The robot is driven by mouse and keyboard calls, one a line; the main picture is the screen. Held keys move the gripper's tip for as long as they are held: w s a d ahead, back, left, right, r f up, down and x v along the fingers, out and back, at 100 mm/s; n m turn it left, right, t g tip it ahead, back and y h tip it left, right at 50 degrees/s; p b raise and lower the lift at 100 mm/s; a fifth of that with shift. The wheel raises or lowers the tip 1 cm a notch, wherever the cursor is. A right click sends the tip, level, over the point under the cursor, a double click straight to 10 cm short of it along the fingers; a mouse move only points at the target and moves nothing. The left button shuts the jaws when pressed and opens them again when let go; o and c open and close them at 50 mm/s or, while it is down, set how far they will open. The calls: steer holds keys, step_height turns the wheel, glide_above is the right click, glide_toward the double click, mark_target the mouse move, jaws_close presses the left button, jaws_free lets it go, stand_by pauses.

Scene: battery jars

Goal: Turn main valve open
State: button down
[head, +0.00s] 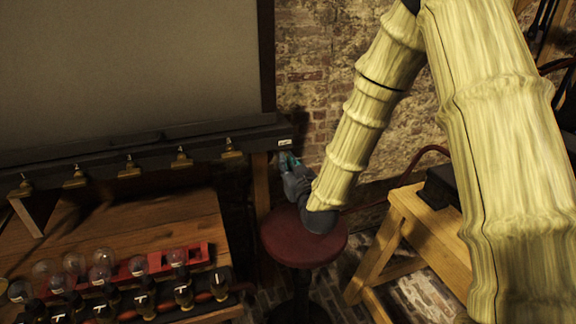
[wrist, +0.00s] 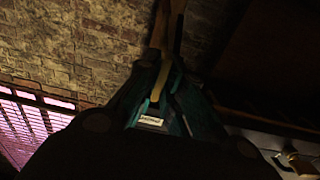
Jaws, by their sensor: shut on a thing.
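My gripper (head: 289,162) is at the right end of the dark rail, just below a small white label. In the wrist view my gripper (wrist: 158,95) has its teal fingers closed around a narrow yellow handle (wrist: 160,82), which I take to be the main valve's handle. A small white label (wrist: 151,121) shows below it, too dim to read. In the head view the handle is hidden by the gripper, and I cannot tell how far it is turned.
The dark rail (head: 100,152) carries several brass taps (head: 181,158). A wooden bench (head: 130,222) with glass bulbs and a red rack (head: 192,257) is at lower left. A red round stool (head: 303,240) stands below my gripper. A wooden trestle (head: 428,225) is at right.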

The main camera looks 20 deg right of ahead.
steer(key=shift+f, duration=0.15)
steer(key=c, duration=1.5)
jaws_free()
steer(key=shift+c, duration=0.2)
steer(key=shift+s, duration=0.1)
steer(key=s, duration=1.1)
steer(key=shift+s+d, duration=0.25)
steer(key=shift+s, duration=0.15)
